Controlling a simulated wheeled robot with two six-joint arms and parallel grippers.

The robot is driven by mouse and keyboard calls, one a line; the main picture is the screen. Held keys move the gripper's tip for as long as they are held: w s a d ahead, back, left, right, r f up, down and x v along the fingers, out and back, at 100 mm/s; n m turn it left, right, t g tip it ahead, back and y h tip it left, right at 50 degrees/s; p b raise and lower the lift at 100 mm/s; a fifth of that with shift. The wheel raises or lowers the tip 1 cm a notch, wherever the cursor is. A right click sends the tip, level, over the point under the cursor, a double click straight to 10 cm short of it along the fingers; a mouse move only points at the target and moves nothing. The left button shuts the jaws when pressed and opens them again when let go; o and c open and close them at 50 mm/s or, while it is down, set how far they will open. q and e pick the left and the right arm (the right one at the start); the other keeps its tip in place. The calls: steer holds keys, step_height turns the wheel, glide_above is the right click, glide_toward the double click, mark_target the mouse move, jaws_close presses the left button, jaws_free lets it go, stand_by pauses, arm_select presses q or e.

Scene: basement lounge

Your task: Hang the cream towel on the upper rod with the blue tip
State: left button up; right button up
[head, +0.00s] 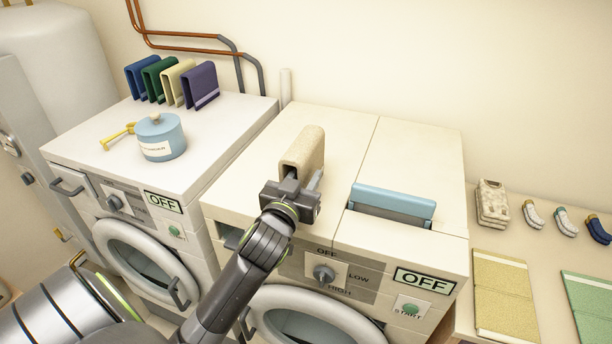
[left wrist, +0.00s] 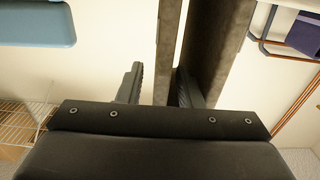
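A beige-cream folded towel (head: 306,145) stands like an upside-down U on top of the right-hand washing machine. My left gripper (head: 296,185) is at its near end. In the left wrist view the towel (left wrist: 215,60) shows as two hanging layers. The left gripper (left wrist: 158,88) is open there, with one layer between its fingers. One finger lies in the gap between the layers; the other is apart from the cloth. A paler cream folded cloth (head: 177,83) stands on the left machine. No rod with a blue tip is in view. My right gripper is not in view.
Blue, green and purple folded cloths (head: 200,86) and a blue pot (head: 161,137) stand on the left machine (head: 225,125). A blue flap (head: 393,198) lies right of the towel. The right-hand table holds socks (head: 566,221) and folded towels (head: 503,295). Copper pipes (head: 185,42) run behind.

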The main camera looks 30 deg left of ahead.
arm_select(q)
steer(key=v, duration=1.1)
steer(key=shift+d+f, duration=0.1)
